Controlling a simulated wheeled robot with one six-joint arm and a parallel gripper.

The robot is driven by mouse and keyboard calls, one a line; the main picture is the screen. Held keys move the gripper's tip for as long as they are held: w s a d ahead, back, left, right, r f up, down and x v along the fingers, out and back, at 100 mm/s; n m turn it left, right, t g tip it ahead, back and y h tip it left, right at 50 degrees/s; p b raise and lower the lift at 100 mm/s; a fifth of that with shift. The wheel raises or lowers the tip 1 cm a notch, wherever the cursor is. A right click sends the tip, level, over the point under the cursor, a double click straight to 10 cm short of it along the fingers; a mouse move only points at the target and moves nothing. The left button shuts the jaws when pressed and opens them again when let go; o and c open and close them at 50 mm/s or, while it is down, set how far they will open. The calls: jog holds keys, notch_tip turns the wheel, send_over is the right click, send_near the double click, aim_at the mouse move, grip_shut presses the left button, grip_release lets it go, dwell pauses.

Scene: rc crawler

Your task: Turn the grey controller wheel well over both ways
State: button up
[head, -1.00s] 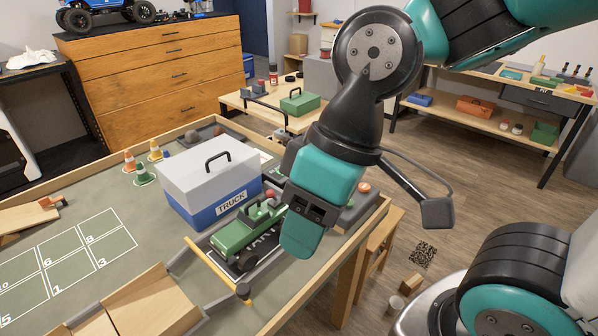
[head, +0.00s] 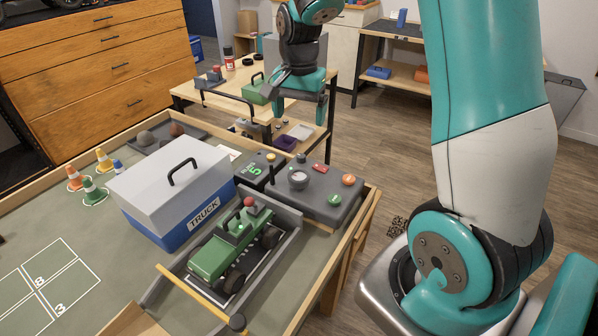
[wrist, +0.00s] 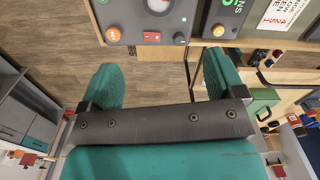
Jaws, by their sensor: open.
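The grey controller wheel (head: 298,180) is a round knob on top of the dark grey controller box (head: 325,207), beside a red switch and orange and green buttons. In the wrist view the controller box (wrist: 175,28) is at the top edge, and the pale wheel (wrist: 158,4) is cut off there. My gripper (wrist: 163,78) is open and empty, its teal fingers wide apart over floor and away from the box.
A green truck (head: 222,251) sits on a marked pad left of the controller box. A white and blue TRUCK case (head: 172,193) stands behind it. The low wooden table (head: 211,95) bears a green toolbox (head: 257,90). Open floor lies right of the worktable.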

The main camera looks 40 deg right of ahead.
aim_at(299, 174)
notch_tip(299, 174, down, 17)
jog(key=shift+r, duration=0.1)
dwell(0.3)
jog(key=c, duration=0.9)
